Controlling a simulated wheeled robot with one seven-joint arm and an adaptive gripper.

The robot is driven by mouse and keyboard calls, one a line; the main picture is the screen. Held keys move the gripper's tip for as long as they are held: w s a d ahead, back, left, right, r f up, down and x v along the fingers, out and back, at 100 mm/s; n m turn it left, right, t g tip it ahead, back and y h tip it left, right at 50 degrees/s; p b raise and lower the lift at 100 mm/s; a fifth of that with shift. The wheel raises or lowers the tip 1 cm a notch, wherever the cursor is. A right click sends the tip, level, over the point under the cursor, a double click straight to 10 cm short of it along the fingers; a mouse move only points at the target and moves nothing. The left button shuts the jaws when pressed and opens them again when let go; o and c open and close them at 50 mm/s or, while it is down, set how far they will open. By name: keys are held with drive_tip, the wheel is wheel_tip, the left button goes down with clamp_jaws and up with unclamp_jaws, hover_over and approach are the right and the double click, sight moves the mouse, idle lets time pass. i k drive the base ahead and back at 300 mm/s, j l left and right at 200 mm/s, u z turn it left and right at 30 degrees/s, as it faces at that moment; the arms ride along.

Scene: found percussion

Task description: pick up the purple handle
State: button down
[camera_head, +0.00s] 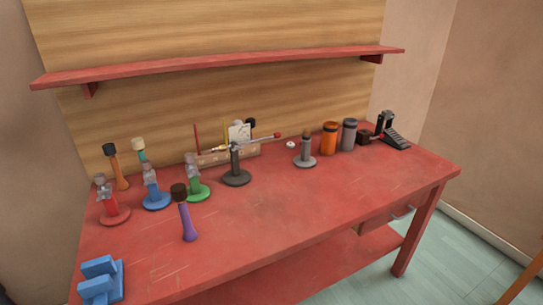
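The purple handle (188,222) stands near the front left of the red table. It looks upright with a slight tilt, and a dark brown cylindrical head (179,192) sits on its top end. It stands apart from the things around it. My gripper is not in view.
Behind it on the red table (290,222) stand red (112,215), blue (156,200) and green (198,192) stands and a dark stand (236,177). Blue blocks (100,280) lie at the front left corner. Orange (329,139) and grey (349,135) cylinders stand back right. The front middle is clear.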

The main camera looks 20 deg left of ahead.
sight(189, 235)
drive_tip(key=u, duration=1.45)
drive_tip(key=i+j, duration=0.35)
drive_tip(key=i, duration=0.15)
drive_tip(key=i+j+u, duration=0.15)
drive_tip(key=i+j, duration=0.2)
drive_tip(key=i, duration=0.15)
